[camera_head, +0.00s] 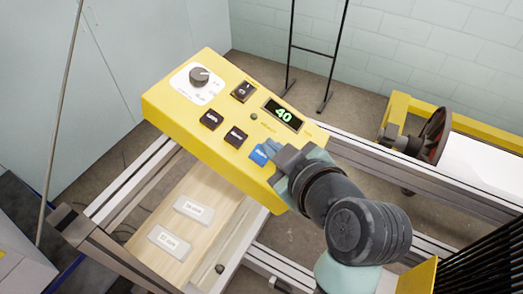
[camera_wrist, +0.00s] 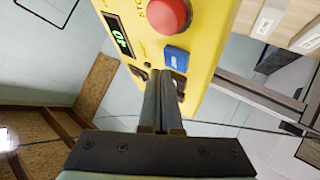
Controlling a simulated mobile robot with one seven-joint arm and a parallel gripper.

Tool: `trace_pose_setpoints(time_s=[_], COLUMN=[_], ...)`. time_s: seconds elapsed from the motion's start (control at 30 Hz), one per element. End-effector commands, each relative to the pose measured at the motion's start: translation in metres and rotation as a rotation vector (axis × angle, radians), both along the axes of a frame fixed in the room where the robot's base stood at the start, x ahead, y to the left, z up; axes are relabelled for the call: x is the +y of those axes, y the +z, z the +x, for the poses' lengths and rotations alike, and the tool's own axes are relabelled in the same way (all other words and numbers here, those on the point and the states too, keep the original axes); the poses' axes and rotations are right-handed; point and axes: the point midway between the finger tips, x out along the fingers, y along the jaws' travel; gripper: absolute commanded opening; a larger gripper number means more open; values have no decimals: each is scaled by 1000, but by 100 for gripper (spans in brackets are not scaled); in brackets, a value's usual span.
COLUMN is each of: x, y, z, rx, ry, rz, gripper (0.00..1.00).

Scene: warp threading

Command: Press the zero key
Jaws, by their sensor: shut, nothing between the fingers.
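A yellow control box (camera_head: 185,112) carries a row of square keys: two dark keys (camera_head: 211,119) (camera_head: 236,136) and a blue key (camera_head: 259,154). Their labels are too small to read, so I cannot tell which one is the zero key. A green display (camera_head: 284,115) reads 40. My gripper (camera_head: 269,147) is shut and empty, its fingertips close beside the blue key in the head view. In the wrist view the shut fingers (camera_wrist: 163,82) point at the panel between the blue key (camera_wrist: 175,58) and a dark key (camera_wrist: 180,87). I cannot tell whether they touch the panel.
A red stop button (camera_wrist: 169,14) stands out from the panel beside the blue key; my gripper hides it in the head view. A knob (camera_head: 199,76) and a black switch (camera_head: 244,91) share the panel. Labelled blocks (camera_head: 194,209) lie in a wooden tray below.

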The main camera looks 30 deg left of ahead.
Motion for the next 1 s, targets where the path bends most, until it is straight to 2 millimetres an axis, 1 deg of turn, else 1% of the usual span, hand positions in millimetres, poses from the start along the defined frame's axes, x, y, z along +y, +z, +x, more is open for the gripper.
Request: trace_pose_setpoints(time_s=[0.17,0.43,1.0], x=[0,3,4], y=[0,-9,-10], z=[0,0,0], rx=[0,1,1], ry=[0,1,1], rz=[0,0,0], gripper=[0,0,0])
